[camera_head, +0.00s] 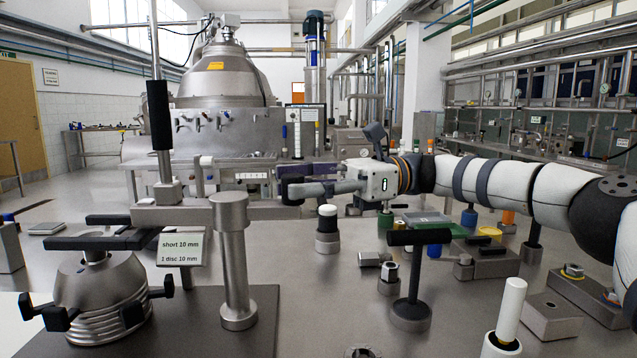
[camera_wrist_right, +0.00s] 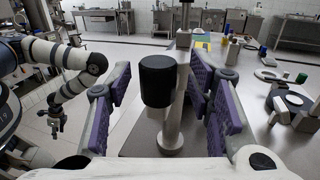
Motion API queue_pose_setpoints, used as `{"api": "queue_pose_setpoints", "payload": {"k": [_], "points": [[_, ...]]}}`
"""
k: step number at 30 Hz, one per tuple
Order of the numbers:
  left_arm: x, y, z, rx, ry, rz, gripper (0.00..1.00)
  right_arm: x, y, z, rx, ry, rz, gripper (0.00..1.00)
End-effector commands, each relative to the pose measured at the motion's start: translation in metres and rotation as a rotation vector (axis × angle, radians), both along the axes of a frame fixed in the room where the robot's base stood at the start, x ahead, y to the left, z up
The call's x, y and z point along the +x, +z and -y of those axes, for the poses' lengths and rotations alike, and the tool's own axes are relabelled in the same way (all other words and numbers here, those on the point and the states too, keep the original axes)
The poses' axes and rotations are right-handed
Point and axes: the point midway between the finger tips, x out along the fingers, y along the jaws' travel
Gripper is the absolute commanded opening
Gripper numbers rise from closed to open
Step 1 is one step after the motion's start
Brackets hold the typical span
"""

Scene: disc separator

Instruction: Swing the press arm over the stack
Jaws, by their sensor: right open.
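The press arm (camera_head: 262,211) is a grey horizontal bar across the top of a round post (camera_head: 234,270). A vertical screw with a black grip (camera_head: 159,115) stands at its left part. The disc stack (camera_head: 95,290) is a grey cone with ribbed rings and black clamps, left of the post. The screw appears right of and behind the stack's centre. My right gripper (camera_head: 300,188) is at the arm's right end, open. In the right wrist view a black handle (camera_wrist_right: 157,80) stands between its purple-padded fingers, without clear contact. My left gripper (camera_wrist_right: 57,118) hangs away from the bench; its finger state is unclear.
A sign (camera_head: 181,249) hangs beside the stack, reading "short 10 mm, 1 disc 10 mm". A black T-handle (camera_head: 418,238) and a white-topped peg (camera_head: 327,228) stand right of the post. A large separator (camera_head: 215,75) stands behind.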

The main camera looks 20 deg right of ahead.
Motion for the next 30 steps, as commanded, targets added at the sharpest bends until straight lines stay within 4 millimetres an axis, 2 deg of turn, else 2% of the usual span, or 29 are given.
{"api": "queue_pose_setpoints", "payload": {"k": [7, 12, 18, 30], "points": [[0.0, 0.0, 0.0, 0.0, 0.0, 0.0, 0.33, -0.003, -0.001, 0.071, -0.002, -0.008, -0.001, 0.47], [0.0, 0.0, 0.0, 0.0, 0.0, 0.0, 0.33, -0.005, -0.001, 0.097, -0.001, -0.004, -0.003, 0.47], [0.0, 0.0, 0.0, 0.0, 0.0, 0.0, 0.33, -0.007, -0.001, 0.107, -0.001, -0.001, -0.001, 0.47], [0.0, 0.0, 0.0, 0.0, 0.0, 0.0, 0.33, -0.008, 0.0, 0.107, -0.001, -0.001, -0.001, 0.47]]}}
